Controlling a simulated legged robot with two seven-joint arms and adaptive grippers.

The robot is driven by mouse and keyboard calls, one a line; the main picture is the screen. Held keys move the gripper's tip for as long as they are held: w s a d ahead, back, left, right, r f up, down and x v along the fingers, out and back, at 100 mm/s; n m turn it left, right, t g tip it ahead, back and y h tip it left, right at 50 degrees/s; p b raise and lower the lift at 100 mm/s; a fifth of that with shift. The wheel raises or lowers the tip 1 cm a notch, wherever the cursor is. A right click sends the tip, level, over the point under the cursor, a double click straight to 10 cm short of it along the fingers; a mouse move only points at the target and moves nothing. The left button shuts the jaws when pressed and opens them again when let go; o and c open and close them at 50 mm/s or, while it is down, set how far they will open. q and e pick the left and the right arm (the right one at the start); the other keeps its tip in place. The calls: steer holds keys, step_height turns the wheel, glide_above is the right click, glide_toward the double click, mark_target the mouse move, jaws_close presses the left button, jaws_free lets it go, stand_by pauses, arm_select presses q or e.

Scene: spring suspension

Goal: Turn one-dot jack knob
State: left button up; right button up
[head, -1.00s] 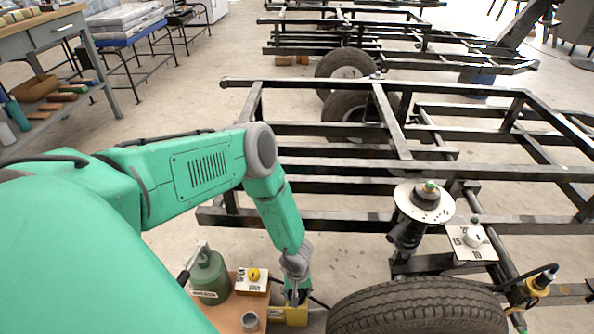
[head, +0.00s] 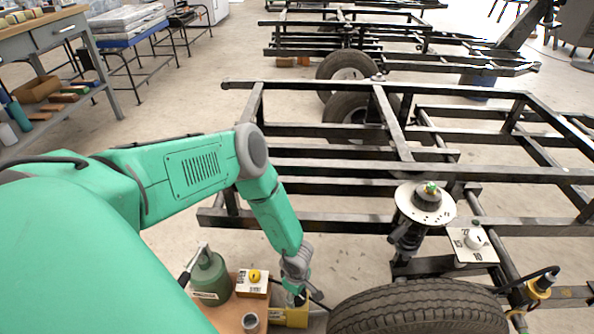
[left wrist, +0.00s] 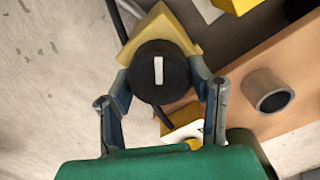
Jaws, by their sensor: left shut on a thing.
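A round black knob (left wrist: 160,72) with a white line fills the middle of the left wrist view. It sits on a yellow body (left wrist: 182,35), which also shows in the head view (head: 292,317). My left gripper (left wrist: 165,88) is shut on the knob, with one finger on each side of it. In the head view my left gripper (head: 297,290) points down at the yellow body and hides most of the knob. I cannot see a dot mark on it. My right gripper is not in view.
A tyre (head: 420,308) is close on the right. The black frame (head: 330,222) lies beyond.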

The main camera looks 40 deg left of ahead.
arm_select(q)
steer(key=n, duration=0.3)
steer(key=shift+d+n, duration=0.1)
steer(key=shift+n, duration=0.3)
steer(key=n, duration=0.3)
steer(key=shift+w, duration=0.1)
steer(key=n+p, duration=0.1)
steer(key=n, duration=0.6)
steer(key=shift+r, duration=0.15)
steer(key=n+p, duration=0.2)
steer(key=n, duration=0.4)
steer(key=shift+w+d, duration=0.1)
steer(key=n+p, duration=0.2)
steer(key=n, duration=0.2)
steer(key=shift+n, duration=0.3)
steer(key=shift+w+n+p, duration=0.1)
steer(key=shift+n+p, duration=0.3)
steer(key=shift+n, duration=0.7)
